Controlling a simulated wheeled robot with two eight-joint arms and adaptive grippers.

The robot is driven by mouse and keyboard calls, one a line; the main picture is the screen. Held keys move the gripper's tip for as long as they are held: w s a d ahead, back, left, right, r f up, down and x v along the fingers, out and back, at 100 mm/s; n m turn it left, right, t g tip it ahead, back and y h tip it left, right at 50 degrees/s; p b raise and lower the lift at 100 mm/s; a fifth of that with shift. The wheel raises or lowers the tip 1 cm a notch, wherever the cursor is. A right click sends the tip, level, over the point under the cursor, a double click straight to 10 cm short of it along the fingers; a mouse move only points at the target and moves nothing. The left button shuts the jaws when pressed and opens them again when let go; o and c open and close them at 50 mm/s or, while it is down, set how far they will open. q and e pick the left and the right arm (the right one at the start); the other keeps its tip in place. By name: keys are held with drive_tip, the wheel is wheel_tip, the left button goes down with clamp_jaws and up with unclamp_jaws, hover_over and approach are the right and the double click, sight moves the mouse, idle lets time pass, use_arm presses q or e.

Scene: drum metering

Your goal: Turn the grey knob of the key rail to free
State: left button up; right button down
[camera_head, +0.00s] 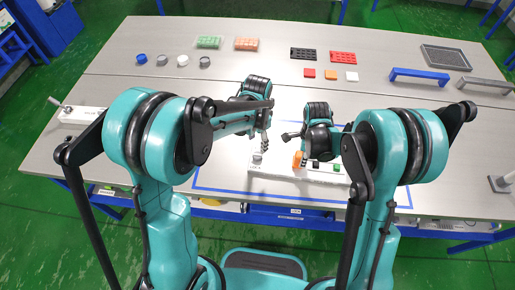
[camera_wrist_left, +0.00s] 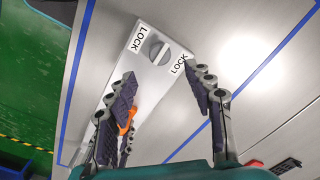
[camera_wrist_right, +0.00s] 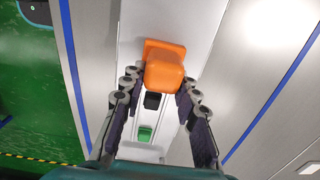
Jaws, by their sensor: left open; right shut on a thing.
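The key rail is a pale bar (camera_head: 272,171) inside the blue outline on the table. My right gripper (camera_wrist_right: 161,80) is shut on an orange block-like piece (camera_wrist_right: 165,68) on the rail. Dark and green pieces (camera_wrist_right: 144,133) show farther along the rail. In the head view the left fingers partly overlap the rail area.
Green (camera_head: 208,42) and orange (camera_head: 246,44) trays, a black grid (camera_head: 303,54), a red grid (camera_head: 342,57), small blocks and round caps stand at the back. Blue (camera_head: 419,76) and grey bars are at the right. The table between is clear.

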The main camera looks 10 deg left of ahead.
use_arm(q)
wheel_tip(320, 180, up, 4)
drive_tip(key=shift+f, duration=0.15)
idle(0.3)
use_arm(e)
drive_tip(key=c, duration=1.1)
unclamp_jaws()
drive_tip(key=shift+o, duration=0.2)
